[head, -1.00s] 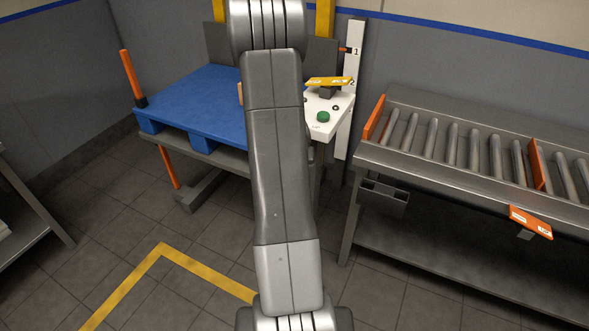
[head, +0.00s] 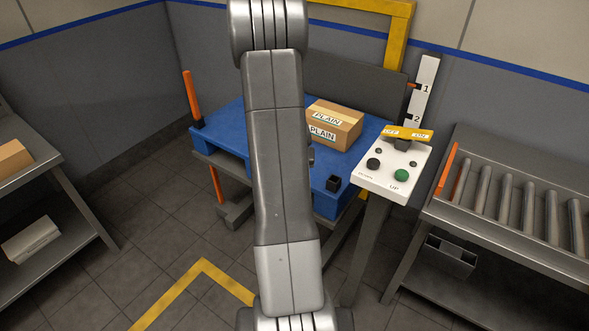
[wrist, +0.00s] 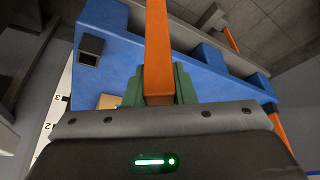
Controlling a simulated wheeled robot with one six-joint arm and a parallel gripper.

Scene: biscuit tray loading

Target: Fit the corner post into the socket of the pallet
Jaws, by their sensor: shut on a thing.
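The orange corner post (wrist: 157,45) is held between the green fingers of my gripper (wrist: 159,84), which is shut on it. The post runs up out of the wrist view. The blue pallet (head: 231,120) lies behind my arm in the head view and fills much of the wrist view (wrist: 120,58). A black empty socket (head: 333,183) sits at its near right corner. The socket also shows in the wrist view (wrist: 90,48), left of the held post and apart from it. In the head view my arm hides the gripper and held post.
Another orange post (head: 192,92) stands at the pallet's left corner. A carton marked PLAIN (head: 345,128) lies on the pallet. A control console (head: 384,178) stands right of it, close to the socket. A roller conveyor (head: 500,190) is at right, a shelf (head: 60,185) at left.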

